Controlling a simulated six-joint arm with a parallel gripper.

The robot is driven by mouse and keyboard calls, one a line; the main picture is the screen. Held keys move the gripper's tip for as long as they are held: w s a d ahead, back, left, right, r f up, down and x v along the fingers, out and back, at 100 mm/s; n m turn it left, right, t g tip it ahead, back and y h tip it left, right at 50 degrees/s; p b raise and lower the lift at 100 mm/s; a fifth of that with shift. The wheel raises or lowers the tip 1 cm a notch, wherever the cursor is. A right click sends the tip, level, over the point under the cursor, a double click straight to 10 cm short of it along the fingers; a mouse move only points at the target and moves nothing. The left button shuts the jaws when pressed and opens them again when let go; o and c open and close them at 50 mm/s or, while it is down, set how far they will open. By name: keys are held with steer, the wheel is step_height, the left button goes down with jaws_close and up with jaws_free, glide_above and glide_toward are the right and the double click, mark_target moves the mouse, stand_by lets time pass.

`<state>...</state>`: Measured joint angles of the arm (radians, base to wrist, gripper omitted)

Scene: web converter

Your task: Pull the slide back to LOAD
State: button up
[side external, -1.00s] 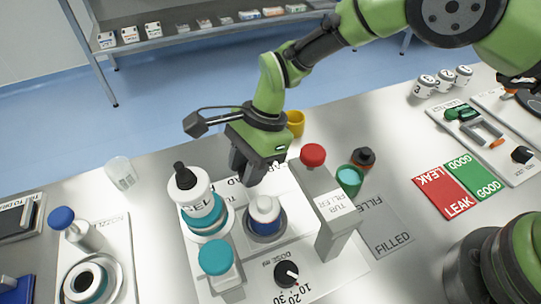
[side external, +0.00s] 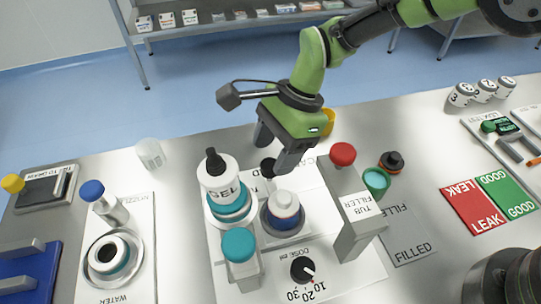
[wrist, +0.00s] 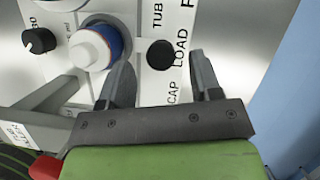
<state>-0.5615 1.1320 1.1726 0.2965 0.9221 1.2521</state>
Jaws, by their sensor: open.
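The slide's round holder (side external: 266,222) carries a white and blue tub (side external: 285,205), which also shows in the wrist view (wrist: 88,46). A black knob (side external: 268,167) stands behind the tub, by the LOAD lettering (wrist: 182,48). My gripper (side external: 270,160) is open above the plate at the knob. In the wrist view, the knob (wrist: 160,54) appears between the two fingertips (wrist: 160,64), with the tub outside them to the left. I cannot tell whether a finger touches the knob. The fingers hold nothing. The gripper partly covers the plate behind the knob.
The grey tub filler (side external: 358,215) with its red top (side external: 342,153) stands right of the slide. A GEL bottle (side external: 217,175) and a teal-capped post (side external: 239,250) stand left. The dose dial (side external: 303,270) is in front.

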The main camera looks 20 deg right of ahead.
steer(key=v, duration=0.7)
steer(key=shift+r, duration=0.15)
steer(key=shift+d, duration=0.15)
steer(key=s+d+r+n+t, duration=0.2)
steer(key=s+d+r+n, duration=0.1)
steer(key=d+r, duration=0.45)
steer(key=s+d+r+n+t, duration=0.2)
steer(key=d+r, duration=0.4)
steer(key=r, duration=0.3)
steer(key=s+d+n+t+h, duration=0.1)
steer(key=s+d+n+t, duration=0.1)
steer(key=s, duration=0.5)
steer(key=s+d+r+n+t+h, duration=0.1)
steer(key=s+d+n+t, duration=0.1)
steer(key=s+d+n, duration=0.2)
steer(key=s+d, duration=0.3)
steer(key=shift+s, duration=0.25)
